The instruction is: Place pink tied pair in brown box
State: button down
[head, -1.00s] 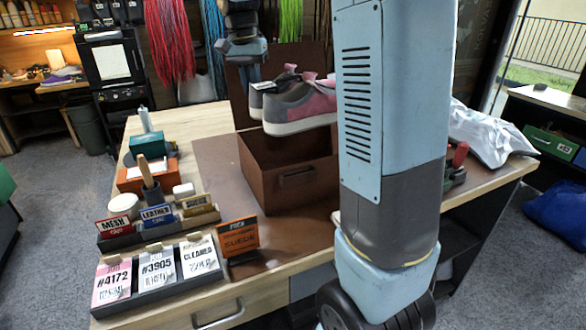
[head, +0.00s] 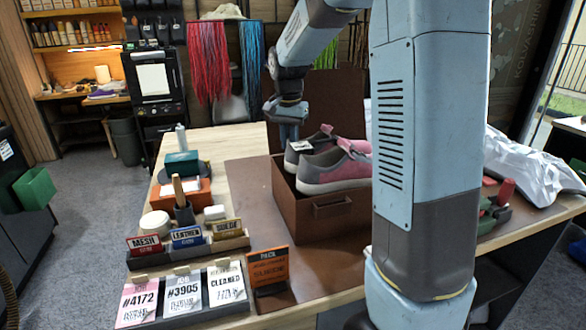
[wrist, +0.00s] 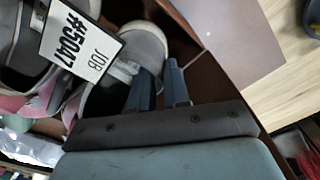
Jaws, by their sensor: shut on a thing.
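The pink and grey sneaker pair (head: 338,172) is at the mouth of the brown box (head: 318,220) in the head view. The front shoe's pale sole shows near the box's rim, and the lower part of the pair is partly hidden by the front wall. My gripper (head: 288,132) points down at the left end of the pair and is shut on it. In the wrist view my two fingers (wrist: 160,88) are at a grey shoe (wrist: 140,45). A white job tag (wrist: 80,40) marked #5047 hangs on the pair.
The box's lid stands up behind it (head: 340,100). An orange sign (head: 268,270) and a rack of job cards (head: 185,295) are at the front left. A white crumpled cloth (head: 520,165) lies to the right. My arm column hides part of the table.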

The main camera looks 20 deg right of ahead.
jog(key=shift+f, duration=4.85)
jog(key=c, duration=1.1)
grip_release()
